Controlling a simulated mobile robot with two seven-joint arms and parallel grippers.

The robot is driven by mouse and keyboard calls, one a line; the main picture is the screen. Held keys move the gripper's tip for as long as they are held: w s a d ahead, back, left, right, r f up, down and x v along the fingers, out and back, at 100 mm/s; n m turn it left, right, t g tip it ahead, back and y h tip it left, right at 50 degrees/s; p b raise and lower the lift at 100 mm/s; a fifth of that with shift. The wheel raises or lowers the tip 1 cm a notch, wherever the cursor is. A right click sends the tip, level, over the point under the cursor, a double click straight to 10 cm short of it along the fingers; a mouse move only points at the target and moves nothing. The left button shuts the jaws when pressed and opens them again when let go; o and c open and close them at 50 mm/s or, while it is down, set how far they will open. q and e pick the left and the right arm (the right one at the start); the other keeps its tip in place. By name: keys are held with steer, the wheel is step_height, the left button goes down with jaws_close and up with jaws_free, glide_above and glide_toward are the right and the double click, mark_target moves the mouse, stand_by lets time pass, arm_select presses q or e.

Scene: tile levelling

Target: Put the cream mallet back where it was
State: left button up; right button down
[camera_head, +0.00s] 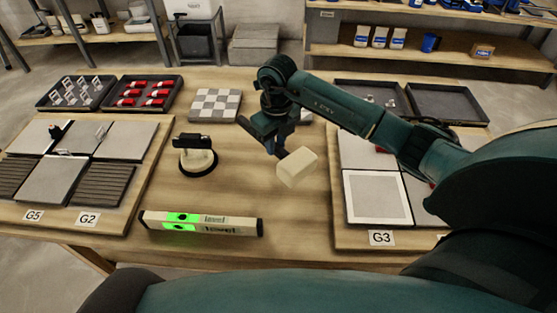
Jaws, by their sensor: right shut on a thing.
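The cream mallet (297,168) has a block-shaped cream head and hangs tilted above the middle of the wooden table (222,200). My right gripper (281,149), on the teal arm from the right, is shut on the mallet. Its fingers and the handle are dark and overlap, so the exact grip point is hard to see. The mallet looks to be above the tabletop, left of the board marked G3. My left gripper is not in view.
A cream spirit level (201,223) with green lights lies in front. A suction lifter (195,156) stands to the left. Tile boards G5/G2 (88,219) and G3 (381,238) flank the table. Trays (143,94) and a checkered tile (213,105) lie behind.

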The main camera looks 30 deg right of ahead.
steer(key=shift+f, duration=0.85)
step_height(320, 180, down, 4)
steer(key=shift+r, duration=0.1)
steer(key=shift+f, duration=0.2)
steer(key=c, duration=1.3)
jaws_free()
